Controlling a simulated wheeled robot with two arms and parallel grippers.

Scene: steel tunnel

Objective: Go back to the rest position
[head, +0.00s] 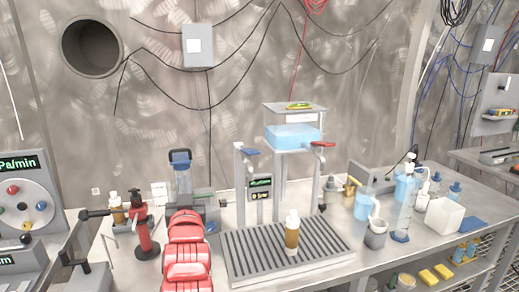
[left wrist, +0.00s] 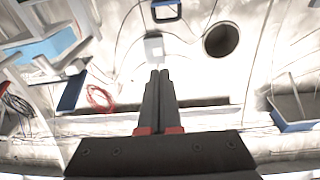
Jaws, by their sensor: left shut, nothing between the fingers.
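My left gripper (left wrist: 159,74) shows clearly in the left wrist view. Its two black fingers lie together, shut and empty, with red parts at their bases. The fingers stand out against the pale wall, apart from any object. The picture there is upside down compared with the head view. In the head view I cannot clearly make out the left fingertips. My right gripper is in neither view.
The bench holds a slatted tray (head: 246,268) with a brown bottle (head: 292,235), a stand with a blue tank (head: 293,137), a blue-topped device (head: 181,170) and a red pump-like cylinder (head: 147,236). Bottles and a white box (head: 444,216) crowd the right.

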